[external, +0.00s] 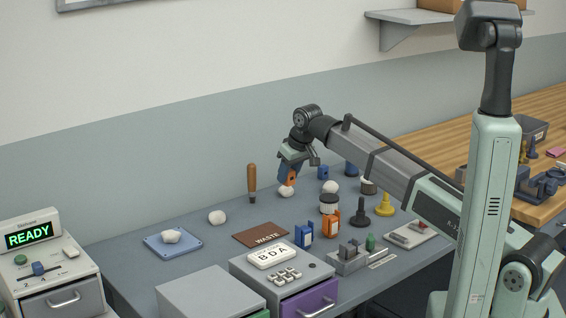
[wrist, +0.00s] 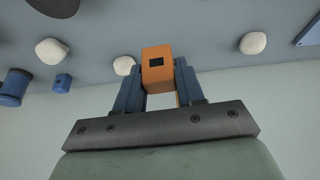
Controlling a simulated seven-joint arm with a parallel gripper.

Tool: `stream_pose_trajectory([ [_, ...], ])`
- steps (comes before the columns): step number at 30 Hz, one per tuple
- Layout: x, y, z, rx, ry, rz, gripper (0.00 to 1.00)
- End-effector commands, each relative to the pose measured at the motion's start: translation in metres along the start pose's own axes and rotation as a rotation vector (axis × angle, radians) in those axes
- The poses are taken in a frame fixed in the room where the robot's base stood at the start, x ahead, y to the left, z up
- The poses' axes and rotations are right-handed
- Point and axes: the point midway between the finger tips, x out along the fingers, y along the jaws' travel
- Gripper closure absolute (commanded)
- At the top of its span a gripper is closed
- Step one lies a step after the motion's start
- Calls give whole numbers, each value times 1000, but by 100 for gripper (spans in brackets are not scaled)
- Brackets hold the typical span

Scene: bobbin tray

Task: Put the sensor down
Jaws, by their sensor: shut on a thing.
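My gripper (external: 289,168) is shut on an orange block with a dark window, which I take to be the sensor (external: 286,178). In the wrist view the sensor (wrist: 158,60) sits between the two blue fingers of the gripper (wrist: 158,82). In the external view it hangs over the back part of the grey bench, above or just behind a white lump (external: 286,191). I cannot tell the exact gap below it.
A blue tray (external: 153,240) holds a white lump. A brown WASTE mat (external: 250,238), an upright screwdriver (external: 252,183), a blue box (external: 304,233), an orange box (external: 331,224) and several pegs stand around. Bare bench lies between the screwdriver and WASTE mat.

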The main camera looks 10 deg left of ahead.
Motion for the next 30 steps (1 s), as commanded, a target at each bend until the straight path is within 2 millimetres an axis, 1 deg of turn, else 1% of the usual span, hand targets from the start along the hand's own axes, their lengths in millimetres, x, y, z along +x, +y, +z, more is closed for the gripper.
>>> stream_pose_trajectory([
  [1, 0, 18, 0, 21, 0, 9, 92],
  [7, 0, 93, 2, 109, 0, 45, 92],
  [9, -1, 120, 4, 140, 0, 58, 92],
  [11, -2, 143, 7, 166, -1, 69, 92],
  [12, -3, 158, 8, 184, -1, 76, 92],
  [14, -4, 181, 12, 211, -1, 87, 92],
  [15, -5, 196, 14, 228, -1, 94, 92],
  [17, -7, 218, 18, 255, -2, 105, 92],
  [18, -8, 234, 21, 273, -2, 112, 92],
  [23, -14, 293, 34, 344, -2, 139, 92],
  [24, -16, 307, 38, 361, -2, 146, 92],
  [27, -20, 342, 48, 403, -2, 161, 92],
  [30, -24, 370, 57, 435, -1, 172, 92],
])
